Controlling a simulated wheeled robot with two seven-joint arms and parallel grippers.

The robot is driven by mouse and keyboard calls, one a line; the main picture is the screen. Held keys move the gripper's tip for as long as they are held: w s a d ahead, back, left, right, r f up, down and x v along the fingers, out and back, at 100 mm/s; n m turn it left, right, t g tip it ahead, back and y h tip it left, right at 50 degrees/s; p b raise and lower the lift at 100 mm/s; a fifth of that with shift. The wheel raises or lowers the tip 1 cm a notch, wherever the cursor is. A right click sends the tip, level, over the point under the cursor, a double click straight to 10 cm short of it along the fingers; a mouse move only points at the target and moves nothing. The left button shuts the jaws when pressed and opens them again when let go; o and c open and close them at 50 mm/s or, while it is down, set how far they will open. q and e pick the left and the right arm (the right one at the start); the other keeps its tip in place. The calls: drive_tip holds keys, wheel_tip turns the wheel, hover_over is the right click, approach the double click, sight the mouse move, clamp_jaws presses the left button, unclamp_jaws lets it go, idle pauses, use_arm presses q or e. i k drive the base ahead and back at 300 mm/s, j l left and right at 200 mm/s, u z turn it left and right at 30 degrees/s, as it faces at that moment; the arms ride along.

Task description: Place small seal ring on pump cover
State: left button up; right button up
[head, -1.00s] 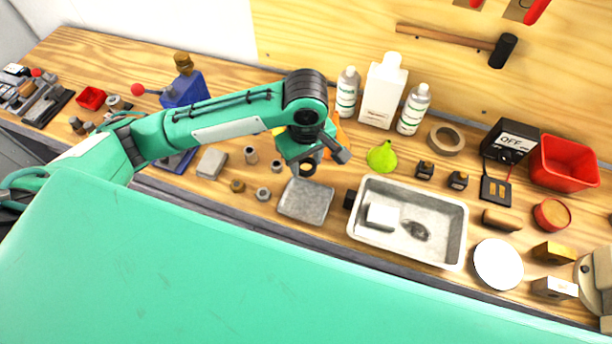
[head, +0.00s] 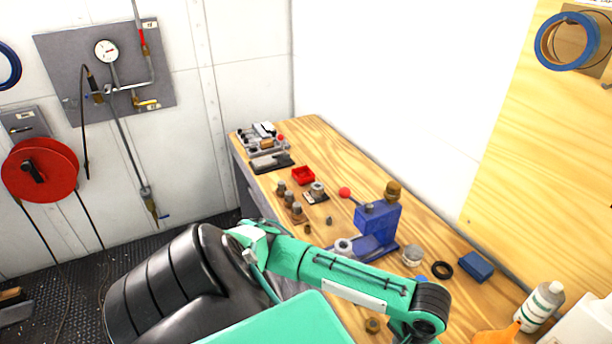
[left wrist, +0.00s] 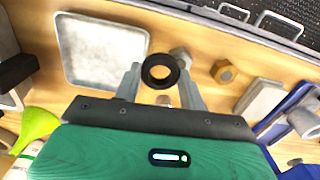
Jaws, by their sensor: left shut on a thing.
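In the left wrist view my left gripper (left wrist: 160,78) is shut on a small black seal ring (left wrist: 160,71), held between its fingertips above the wooden bench. A metal cylinder on a small dark plate (head: 316,190) stands on the bench; I cannot tell whether this is the pump cover. A second black ring (head: 442,270) lies near the back of the bench. My right gripper is not in view.
A red bin (head: 303,175) and several small fittings lie farther along. A blue block (head: 476,266) and a white bottle (head: 540,306) are at right. A red hose reel (head: 40,170) hangs on the wall.

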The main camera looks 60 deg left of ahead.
sight(265, 159)
drive_tip(key=k+j, duration=0.15)
drive_tip(key=j, duration=0.2)
drive_tip(key=k+j+u, duration=0.1)
drive_tip(key=j, duration=0.3)
drive_tip(key=k+j, duration=0.15)
drive_tip(key=j, duration=0.25)
drive_tip(key=k+j+u, duration=0.1)
drive_tip(key=j, duration=0.25)
drive_tip(key=i+j, duration=0.1)
drive_tip(key=j, duration=0.35)
drive_tip(key=i+j+u, duration=0.15)
drive_tip(key=j, duration=0.75)
drive_tip(key=i+j+u, duration=0.15)
drive_tip(key=j, duration=0.3)
